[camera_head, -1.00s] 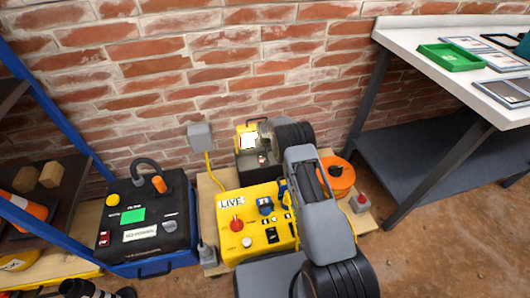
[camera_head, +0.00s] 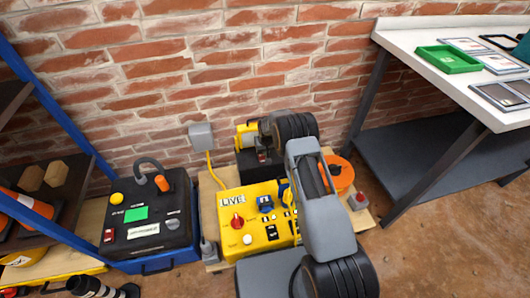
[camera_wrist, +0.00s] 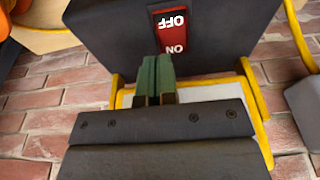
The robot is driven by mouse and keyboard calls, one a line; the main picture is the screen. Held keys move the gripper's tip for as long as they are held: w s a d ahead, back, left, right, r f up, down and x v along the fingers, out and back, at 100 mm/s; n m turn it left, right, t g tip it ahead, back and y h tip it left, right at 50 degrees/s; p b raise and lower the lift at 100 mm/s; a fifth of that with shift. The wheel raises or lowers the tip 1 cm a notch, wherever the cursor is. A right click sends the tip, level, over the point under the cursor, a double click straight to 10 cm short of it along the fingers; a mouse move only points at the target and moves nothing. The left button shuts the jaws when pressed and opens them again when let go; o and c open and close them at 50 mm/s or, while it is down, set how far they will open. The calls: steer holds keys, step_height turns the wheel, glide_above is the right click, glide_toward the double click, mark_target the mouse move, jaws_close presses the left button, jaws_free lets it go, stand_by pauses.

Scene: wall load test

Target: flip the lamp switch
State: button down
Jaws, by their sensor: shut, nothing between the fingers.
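The lamp has a yellow frame (camera_head: 243,133) and stands against the brick wall behind the yellow LIVE box. Its black base (camera_head: 247,162) is partly behind my arm. In the wrist view, the black box (camera_wrist: 110,35) carries a red rocker switch (camera_wrist: 173,33) with upside-down OFF and ON labels. Which side is pressed I cannot tell. My gripper (camera_wrist: 157,62) is shut and empty, its greenish fingers close to the ON end of the switch. Whether they touch it I cannot tell. A pale panel in the yellow frame (camera_wrist: 262,125) shows behind the gripper body.
The yellow LIVE box (camera_head: 232,208) has knobs and switches. A black power unit (camera_head: 150,225) stands left, an orange reel (camera_head: 345,172) right. A grey wall box (camera_head: 201,136) has a yellow cable. The white-topped bench (camera_head: 430,37) is at the right, a blue-posted shelf (camera_head: 45,105) at the left.

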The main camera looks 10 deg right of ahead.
step_height(320, 180, up, 11)
steer(key=s+p, duration=0.2)
steer(key=p, duration=0.1)
steer(key=shift+r, duration=0.2)
steer(key=shift+s, duration=0.1)
